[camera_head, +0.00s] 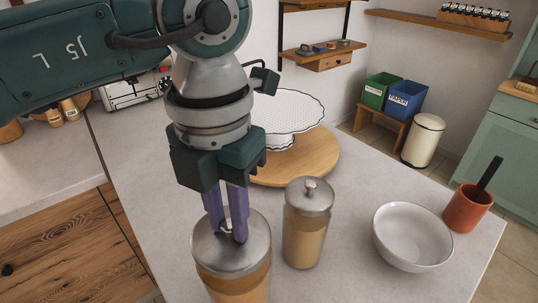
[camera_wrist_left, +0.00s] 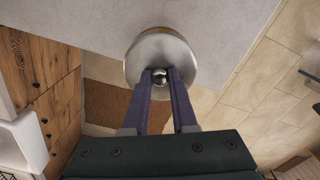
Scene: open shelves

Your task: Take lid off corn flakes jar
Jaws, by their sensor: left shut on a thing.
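My left gripper (camera_head: 228,232) points down and is shut on the knob of a round metal lid (camera_head: 255,246) on the nearer jar (camera_head: 240,286). This jar is glass with tan-brown contents, cut off by the bottom edge of the head view. The lid appears to sit on its rim; I see no gap. In the left wrist view the purple fingers (camera_wrist_left: 160,80) flank the shiny knob, with the silver lid (camera_wrist_left: 160,47) around it. No label is readable. My right gripper is not in view.
A second lidded jar (camera_head: 305,235) with tan contents stands close to the right. A white bowl (camera_head: 412,237) and an orange cup (camera_head: 467,209) with a dark handle stand farther right. Behind are a round wooden board (camera_head: 315,165) and a white scalloped stand (camera_head: 285,112). The front right counter is clear.

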